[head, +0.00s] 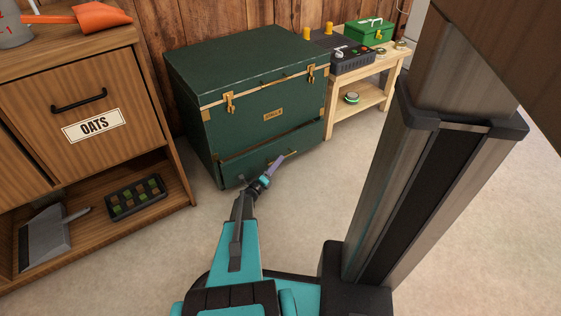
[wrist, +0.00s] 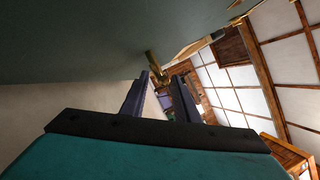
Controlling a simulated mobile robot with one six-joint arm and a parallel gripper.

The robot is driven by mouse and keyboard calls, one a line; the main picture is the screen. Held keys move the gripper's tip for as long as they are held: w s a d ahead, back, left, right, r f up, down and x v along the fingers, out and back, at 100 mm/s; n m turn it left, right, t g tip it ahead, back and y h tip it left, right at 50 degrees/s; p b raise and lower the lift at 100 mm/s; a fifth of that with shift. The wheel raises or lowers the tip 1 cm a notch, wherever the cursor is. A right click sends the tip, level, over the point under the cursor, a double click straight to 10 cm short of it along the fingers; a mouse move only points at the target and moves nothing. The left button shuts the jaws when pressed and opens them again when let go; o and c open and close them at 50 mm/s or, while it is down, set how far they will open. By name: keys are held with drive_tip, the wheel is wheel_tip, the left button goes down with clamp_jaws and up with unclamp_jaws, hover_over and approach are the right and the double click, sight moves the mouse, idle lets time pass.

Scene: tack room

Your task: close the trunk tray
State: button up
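The dark green trunk (head: 235,75) stands against the wood wall with its lid down. Its tray (head: 245,166) is the low green drawer at the bottom front and appears to stand out a little from the trunk. My gripper (head: 288,158) is low in front of the tray's right part. In the wrist view my gripper (wrist: 162,76) has two purple fingers with a gap between them. A brass piece (wrist: 154,66) shows close to the fingertips, beneath a large green surface. I cannot tell whether the fingers touch it. How far the tray is out is hard to judge.
A wooden cabinet (head: 75,85) marked OATS stands at left, with a dustpan (head: 46,238) and a black tray (head: 135,196) on its low shelf. A light wood bench (head: 372,78) stands right of the trunk. The floor (head: 290,215) before the trunk is clear.

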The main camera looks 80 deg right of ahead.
drive_tip(key=shift+x, duration=1.15)
clamp_jaws()
